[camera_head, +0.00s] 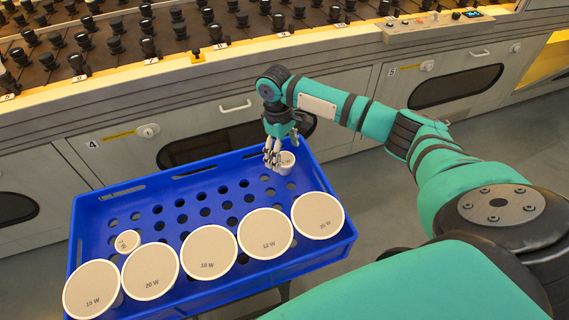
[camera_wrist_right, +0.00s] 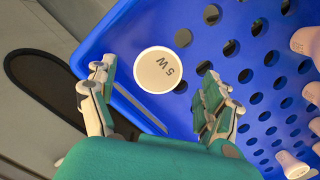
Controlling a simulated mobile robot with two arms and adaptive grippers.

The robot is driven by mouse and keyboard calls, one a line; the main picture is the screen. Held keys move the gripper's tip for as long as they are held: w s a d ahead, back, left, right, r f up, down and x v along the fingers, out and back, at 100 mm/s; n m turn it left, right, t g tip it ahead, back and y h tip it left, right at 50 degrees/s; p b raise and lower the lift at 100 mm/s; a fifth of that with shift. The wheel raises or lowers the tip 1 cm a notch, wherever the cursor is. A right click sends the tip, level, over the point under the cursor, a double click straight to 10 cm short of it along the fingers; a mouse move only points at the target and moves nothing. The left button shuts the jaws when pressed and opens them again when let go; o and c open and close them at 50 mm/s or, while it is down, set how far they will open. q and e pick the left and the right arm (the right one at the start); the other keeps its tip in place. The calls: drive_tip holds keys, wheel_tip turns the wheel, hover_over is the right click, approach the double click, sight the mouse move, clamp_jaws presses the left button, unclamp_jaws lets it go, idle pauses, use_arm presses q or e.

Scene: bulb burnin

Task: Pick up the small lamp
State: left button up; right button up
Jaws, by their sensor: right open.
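A small lamp with a round cream top marked "5 W" (camera_wrist_right: 159,70) stands in the blue crate near its far right corner; it also shows in the head view (camera_head: 287,160). My right gripper (camera_head: 273,158) is just to its left in the head view, with fingers pointing down. In the wrist view the fingers of my right gripper (camera_wrist_right: 156,95) are apart, one on each side of the lamp, with no clear contact. A second small lamp (camera_head: 127,241) is at the crate's left side; its marking is hard to read. My left gripper is not in view.
The blue crate (camera_head: 190,172) has a perforated floor, mostly bare at the middle and back. Several large lamps line its front, such as the 12 W one (camera_head: 265,233). Behind it is a cabinet with rows of dark sockets (camera_head: 148,47) on top.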

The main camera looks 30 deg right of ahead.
sight(284, 159)
drive_tip(key=shift+d+f+b, duration=0.15)
drive_tip(key=shift+f+b, duration=0.35)
drive_tip(key=shift+f, duration=1.35)
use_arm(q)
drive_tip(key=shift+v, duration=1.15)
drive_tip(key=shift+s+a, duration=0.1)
use_arm(e)
drive_tip(key=shift+c, duration=0.2)
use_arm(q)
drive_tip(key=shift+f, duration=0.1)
use_arm(e)
drive_tip(key=shift+r, duration=0.1)
drive_tip(key=c, duration=1.2)
drive_tip(key=shift+r, duration=0.1)
